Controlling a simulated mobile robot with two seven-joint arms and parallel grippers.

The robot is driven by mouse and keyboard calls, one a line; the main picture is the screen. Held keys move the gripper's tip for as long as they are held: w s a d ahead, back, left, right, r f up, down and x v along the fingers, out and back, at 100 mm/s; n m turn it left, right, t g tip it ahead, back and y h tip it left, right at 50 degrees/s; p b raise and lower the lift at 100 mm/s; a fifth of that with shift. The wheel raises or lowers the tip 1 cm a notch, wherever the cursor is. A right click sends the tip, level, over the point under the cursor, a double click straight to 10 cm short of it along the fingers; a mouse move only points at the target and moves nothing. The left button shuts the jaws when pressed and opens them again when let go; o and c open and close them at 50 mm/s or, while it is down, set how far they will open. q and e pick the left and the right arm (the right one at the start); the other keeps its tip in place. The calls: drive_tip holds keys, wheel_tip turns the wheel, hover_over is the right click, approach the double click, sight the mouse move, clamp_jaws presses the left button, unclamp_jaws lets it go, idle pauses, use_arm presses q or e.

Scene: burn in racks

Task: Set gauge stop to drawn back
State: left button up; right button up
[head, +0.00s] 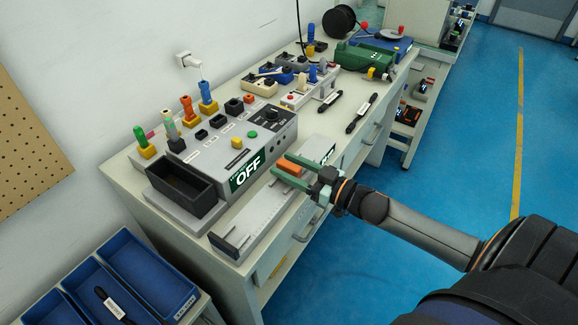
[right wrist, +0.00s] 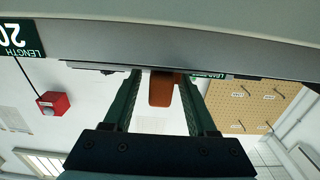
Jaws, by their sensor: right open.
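The length gauge (head: 257,212) is a long grey plate with a scale along the front of the bench, with a dark end block at its near left end. Its orange stop (head: 291,168) sits toward the far right part of the plate. My right gripper (head: 280,164) is open, with one green finger on each side of the orange stop. In the right wrist view, the orange stop (right wrist: 161,92) shows between the two green fingers, with a gap visible on both sides. Its contact with the gauge is partly hidden. My left gripper is not in view.
A grey box with an OFF display (head: 247,172) stands directly behind the gauge. A black open bin (head: 180,187) is at its left. Several coloured connectors, a green device (head: 362,62) and two black labelled tools (head: 362,113) share the bench. Blue trays (head: 145,272) stand lower left.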

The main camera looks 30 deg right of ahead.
clamp_jaws()
idle(0.4)
idle(1.0)
